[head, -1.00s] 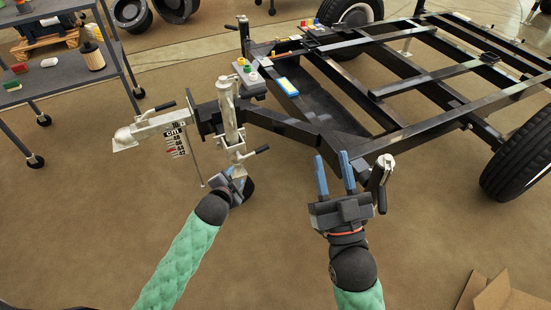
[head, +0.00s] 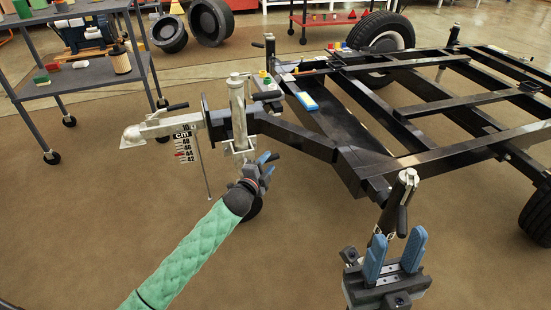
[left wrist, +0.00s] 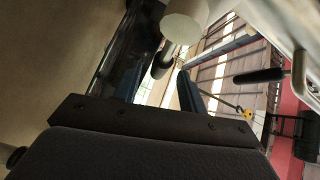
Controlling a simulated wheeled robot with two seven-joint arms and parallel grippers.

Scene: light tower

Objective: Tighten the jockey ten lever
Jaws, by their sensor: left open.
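The white jockey wheel post (head: 238,110) stands upright at the trailer's drawbar, with the jockey wheel (head: 254,208) low beneath it, partly hidden by my left arm. A small black lever (head: 275,157) shows at the clamp beside the post. My left gripper (head: 266,166) is open right at this lever; I cannot tell whether it touches it. In the left wrist view a pale cylinder with a thinner stem (left wrist: 168,52) lies near the opening between my left fingers (left wrist: 160,92). My right gripper (head: 394,256) is open and empty, near a silver corner post (head: 405,190).
The black trailer frame (head: 310,140) fills the right. The coupling (head: 148,128) with its black handle and a height scale (head: 185,148) sticks out left of the post. A grey shelf cart (head: 80,77) stands at the left. The floor in front is clear.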

